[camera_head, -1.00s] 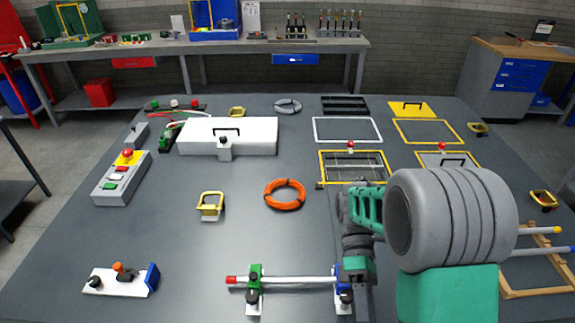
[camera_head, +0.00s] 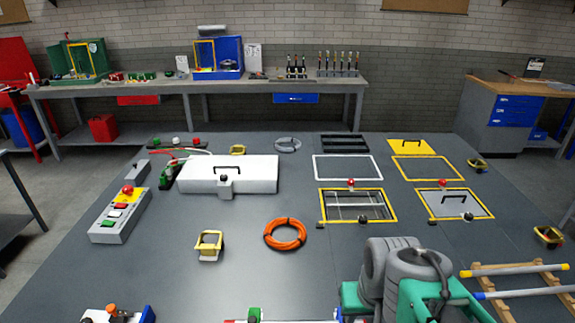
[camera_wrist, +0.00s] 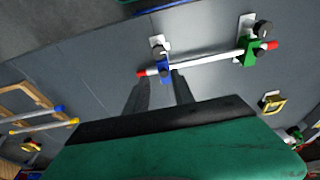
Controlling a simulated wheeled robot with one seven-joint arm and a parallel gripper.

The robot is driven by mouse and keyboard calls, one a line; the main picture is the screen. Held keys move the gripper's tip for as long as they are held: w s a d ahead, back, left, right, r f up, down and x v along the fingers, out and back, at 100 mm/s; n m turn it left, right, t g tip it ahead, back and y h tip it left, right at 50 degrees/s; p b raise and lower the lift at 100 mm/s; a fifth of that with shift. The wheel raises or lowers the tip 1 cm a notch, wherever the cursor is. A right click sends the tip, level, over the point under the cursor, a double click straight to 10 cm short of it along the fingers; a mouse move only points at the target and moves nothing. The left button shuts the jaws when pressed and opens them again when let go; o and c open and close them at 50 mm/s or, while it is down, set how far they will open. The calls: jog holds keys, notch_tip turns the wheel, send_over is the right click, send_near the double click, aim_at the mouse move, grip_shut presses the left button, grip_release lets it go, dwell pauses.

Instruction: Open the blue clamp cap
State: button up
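A green clamp (camera_wrist: 247,52) sits near the rod's other red end. In the head view, only the top of the blue clamp (camera_head: 338,315) shows at the bottom edge. My gripper (camera_wrist: 162,78) shows two dark fingers with a gap between them, pointing toward the blue clamp. I see nothing held; contact with the clamp cannot be told.
An orange cable ring (camera_head: 285,234) and a yellow-framed bracket (camera_head: 209,246) lie beyond the rod. A yellow-framed opening (camera_head: 358,222) is behind my arm. A wooden frame (camera_head: 492,295) with capped rods stands at right.

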jog(key=shift+o, duration=0.5)
jog(key=r, duration=0.1)
jog(key=r+t, duration=0.1)
jog(key=r, duration=0.1)
jog(key=w+r+t, duration=0.1)
jog(key=r, duration=0.1)
jog(key=shift+d, duration=0.1)
jog(key=shift+o, duration=0.8)
jog(key=shift+r, duration=0.1)
jog(key=w+f+m+g+b, duration=0.1)
jog(key=f+m+b, duration=0.1)
jog(key=m+b, duration=0.1)
jog(key=w+f+m+g+b, duration=0.1)
jog(key=w+f+m+b, duration=0.1)
jog(key=b, duration=0.3)
jog(key=w+f+m+g+b, duration=0.1)
jog(key=w+f+m+b, duration=0.1)
jog(key=f+m+b, duration=0.1)
jog(key=shift+a+f+m+g+b, duration=0.2)
jog(key=shift+f+m+g+b, duration=0.2)
jog(key=shift+f+m, duration=0.3)
jog(key=shift+w+f+m+g, duration=0.25)
jog(key=shift+w+m+g, duration=0.05)
jog(key=shift+m, duration=0.4)
notch_tip(320, 180, down, 7)
jog(key=shift+f, duration=0.1)
grip_shut()
